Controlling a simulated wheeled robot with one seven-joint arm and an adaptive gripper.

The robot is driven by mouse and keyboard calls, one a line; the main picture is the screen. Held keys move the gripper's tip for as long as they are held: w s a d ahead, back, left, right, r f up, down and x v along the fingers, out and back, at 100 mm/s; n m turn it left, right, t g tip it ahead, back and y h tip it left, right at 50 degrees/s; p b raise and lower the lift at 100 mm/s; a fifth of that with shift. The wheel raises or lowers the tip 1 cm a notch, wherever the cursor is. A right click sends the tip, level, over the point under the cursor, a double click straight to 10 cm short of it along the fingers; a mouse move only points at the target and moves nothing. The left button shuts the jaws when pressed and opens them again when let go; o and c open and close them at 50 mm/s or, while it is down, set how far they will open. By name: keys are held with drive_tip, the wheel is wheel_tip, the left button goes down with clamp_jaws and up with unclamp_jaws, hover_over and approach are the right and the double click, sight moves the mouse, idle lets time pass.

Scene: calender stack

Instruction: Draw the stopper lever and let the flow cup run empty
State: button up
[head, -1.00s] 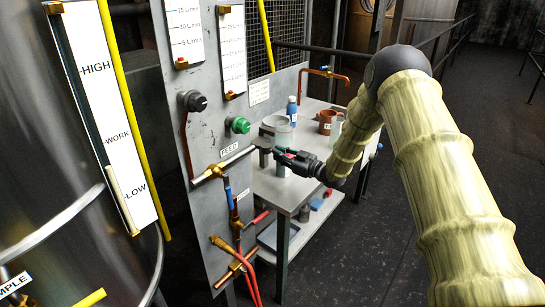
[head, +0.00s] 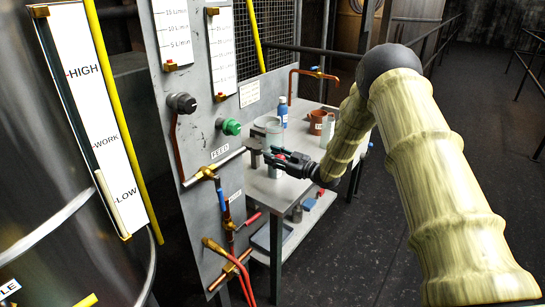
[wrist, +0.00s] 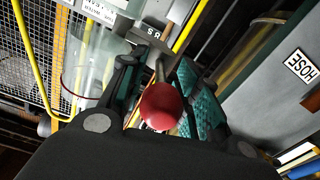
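In the wrist view a red ball knob (wrist: 161,105) on a thin dark stem sits between the two fingers of my gripper (wrist: 158,85). Teal pad surface shows on both sides of the knob, and the fingers look spread around it. Any contact is hard to make out. A clear cup (wrist: 88,62), which looks like the flow cup, is just left of the fingers. In the head view my gripper (head: 270,156) is over the near part of the bench, in front of the clear cup (head: 273,136). Its fluid level cannot be read.
A gauge panel (head: 215,120) with a green knob (head: 230,127) and a feed pipe (head: 228,160) stands close left of my gripper. Floor (head: 400,240) is open at right.

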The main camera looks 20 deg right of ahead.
drive_tip(key=v, duration=1.1)
drive_tip(key=shift+s+d, duration=0.2)
drive_tip(key=shift+d, duration=0.1)
